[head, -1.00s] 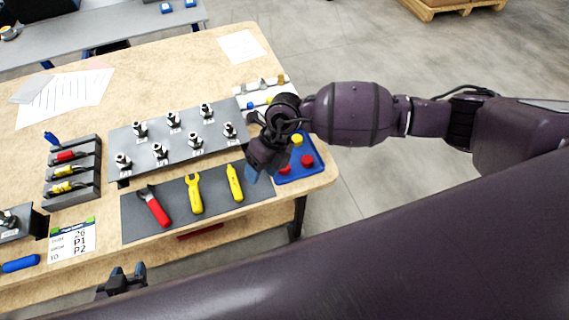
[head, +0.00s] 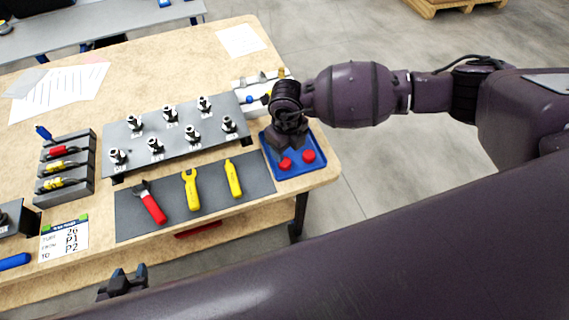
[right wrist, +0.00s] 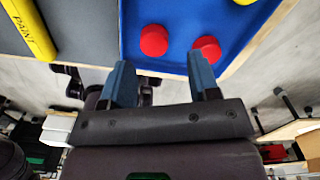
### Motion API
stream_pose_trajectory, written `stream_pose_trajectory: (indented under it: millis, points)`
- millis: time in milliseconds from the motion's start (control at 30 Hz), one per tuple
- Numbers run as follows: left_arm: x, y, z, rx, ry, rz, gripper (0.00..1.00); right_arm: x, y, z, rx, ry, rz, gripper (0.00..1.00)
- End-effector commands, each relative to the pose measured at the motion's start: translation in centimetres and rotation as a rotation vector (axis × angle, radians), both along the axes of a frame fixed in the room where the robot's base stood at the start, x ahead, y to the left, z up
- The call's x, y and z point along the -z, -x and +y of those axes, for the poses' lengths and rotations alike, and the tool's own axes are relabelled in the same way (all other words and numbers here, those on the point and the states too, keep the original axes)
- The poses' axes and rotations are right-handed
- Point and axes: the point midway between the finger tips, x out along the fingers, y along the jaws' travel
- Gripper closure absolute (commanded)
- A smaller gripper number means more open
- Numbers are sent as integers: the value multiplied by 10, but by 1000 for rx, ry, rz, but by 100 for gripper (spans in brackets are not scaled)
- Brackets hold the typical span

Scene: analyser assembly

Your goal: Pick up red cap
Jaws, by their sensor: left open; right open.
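Two red caps lie on a blue tray (head: 268,152) at the table's right corner: a left red cap (head: 285,164) and a right red cap (head: 308,156). In the right wrist view they show as one red cap (right wrist: 154,40) and another red cap (right wrist: 207,49) beyond the fingertips. My right gripper (head: 290,145) is over the tray, open and empty; its two blue fingers also show in the right wrist view (right wrist: 160,82). It hides part of the tray. My left gripper (head: 122,278) is open near the table's front edge, far from the caps.
Left of the tray lies a dark mat (head: 210,212) with a red-handled tool (head: 150,203) and two yellow tools. A grey plate (head: 175,140) with several metal fittings is behind it. A white tray (head: 245,92) with small parts stands behind the blue tray.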

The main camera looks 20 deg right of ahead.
Motion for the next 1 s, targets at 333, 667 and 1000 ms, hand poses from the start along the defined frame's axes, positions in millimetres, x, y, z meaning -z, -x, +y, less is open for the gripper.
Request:
stream_pose_trajectory:
  millis: [333,667,1000]
  points:
    - [30,6,0,0,0,23,57,34,3,1,0,-1,5,44]
    - [48,13,0,-1,0,45,57,51,2,1,-1,0,0,44]
    - [45,12,0,-1,0,41,57,50,2,1,0,0,-1,75]
